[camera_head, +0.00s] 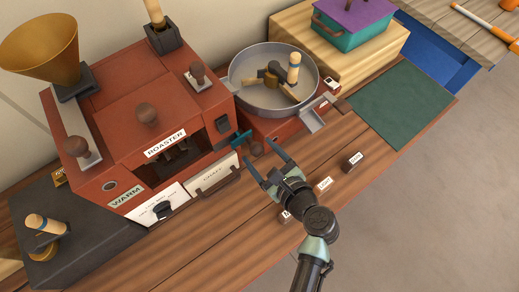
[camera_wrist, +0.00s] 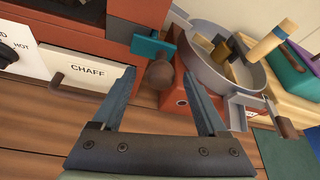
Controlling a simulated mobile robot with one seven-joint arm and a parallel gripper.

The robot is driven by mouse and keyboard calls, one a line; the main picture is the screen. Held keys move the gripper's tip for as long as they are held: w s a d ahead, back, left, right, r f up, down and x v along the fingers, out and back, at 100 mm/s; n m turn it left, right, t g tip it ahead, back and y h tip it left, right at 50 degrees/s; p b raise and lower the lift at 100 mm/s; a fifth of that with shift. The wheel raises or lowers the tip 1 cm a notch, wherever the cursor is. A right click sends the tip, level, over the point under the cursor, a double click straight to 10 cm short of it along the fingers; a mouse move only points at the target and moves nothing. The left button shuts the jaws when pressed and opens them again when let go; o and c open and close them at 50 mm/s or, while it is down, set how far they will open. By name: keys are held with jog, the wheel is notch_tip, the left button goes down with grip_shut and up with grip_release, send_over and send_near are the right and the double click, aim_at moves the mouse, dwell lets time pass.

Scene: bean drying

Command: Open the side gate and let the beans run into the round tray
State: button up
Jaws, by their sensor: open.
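The red roaster (camera_head: 165,112) stands at the left. At its right side is a teal plate (camera_head: 243,139) with a round brown knob (camera_head: 257,149); this looks like the side gate. In the wrist view, the teal plate (camera_wrist: 150,48) sits just above the knob (camera_wrist: 158,74). The round grey tray (camera_head: 239,88) stands right of the roaster, with a stirrer and a wooden handle in it. I see no beans in it. My gripper (camera_head: 263,157) is open in front of the knob. In the wrist view, the knob appears between the fingertips; contact cannot be told.
The chaff drawer (camera_head: 217,182) is just left of my gripper. A chute (camera_head: 312,118) with a brown handle juts from the tray's front. Small labelled blocks (camera_head: 352,161) stand on the bench at right. A green mat (camera_head: 403,103) lies clear behind them.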

jog(key=shift+w+a+f, duration=0.2)
jog(key=shift+w, duration=0.2)
grip_shut()
jog(key=shift+d, duration=0.1)
dwell(1.2)
